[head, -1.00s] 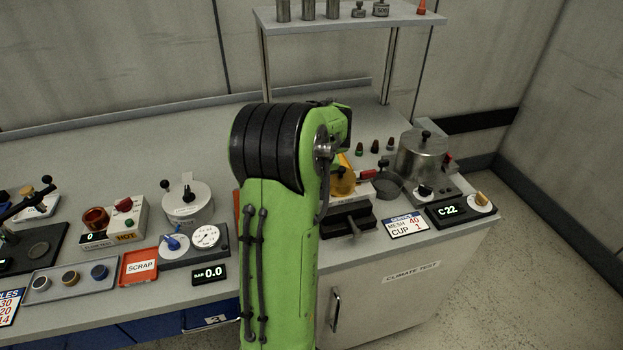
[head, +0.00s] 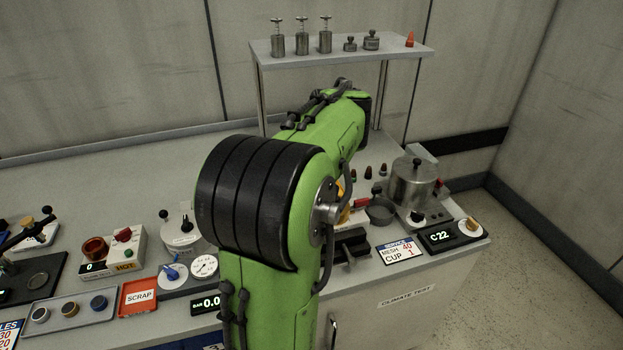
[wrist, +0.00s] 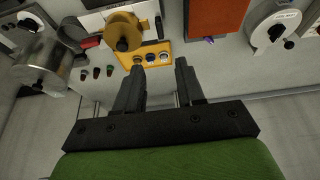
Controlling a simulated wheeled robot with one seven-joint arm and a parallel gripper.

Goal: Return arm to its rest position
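My green arm (head: 265,225) rises in front of the bench in the head view, its elbow bent and its far link reaching toward the back shelf. My gripper is hidden behind the arm in the head view. In the wrist view my gripper (wrist: 160,75) shows two dark fingers standing apart with a clear gap and nothing held between them. Beyond the fingertips lies a yellow block (wrist: 150,58) with several round pieces in it, apart from the fingers as far as I can tell.
A raised shelf (head: 345,48) with metal weights stands at the back right. A metal pot (head: 412,182) and the C22 display (head: 440,236) sit at the right. An orange scrap tray (head: 138,297), a gauge unit (head: 203,266) and a hot unit (head: 125,250) stand at the left.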

